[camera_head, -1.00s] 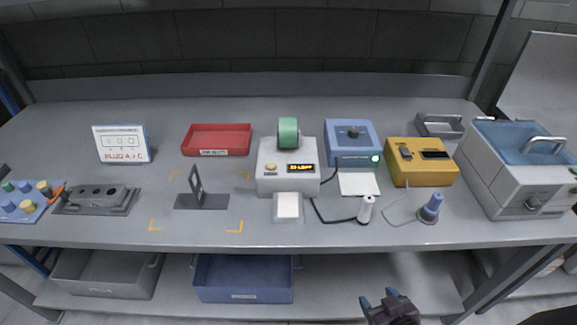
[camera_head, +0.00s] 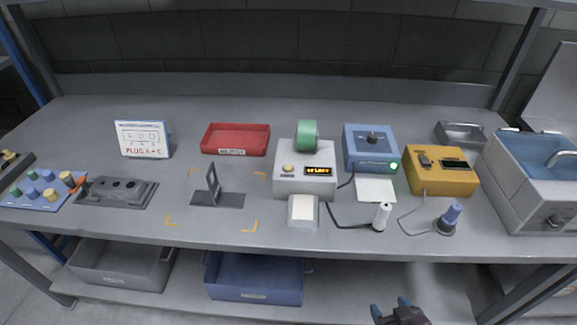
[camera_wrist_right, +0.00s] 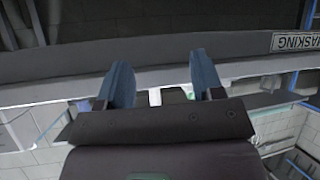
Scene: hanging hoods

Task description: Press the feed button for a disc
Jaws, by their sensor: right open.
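A light grey dispenser (camera_head: 290,184) stands at the middle of the bench in the head view. A green roll (camera_head: 306,135) sits on its top. Its front has a round yellow button (camera_head: 288,168) and a dark display (camera_head: 319,171) with orange text too small to read surely. A pale pad (camera_head: 303,209) juts from its front. My right gripper (camera_head: 391,307) is at the bottom of the head view, below and in front of the bench edge, well apart from the dispenser. Its two blue fingers (camera_wrist_right: 166,84) are apart and empty in the right wrist view. My left gripper is out of view.
A red tray (camera_head: 235,140), a small dark stand (camera_head: 214,190), a blue box (camera_head: 370,148) and a yellow box (camera_head: 441,172) share the bench. Bins sit on the lower shelf.

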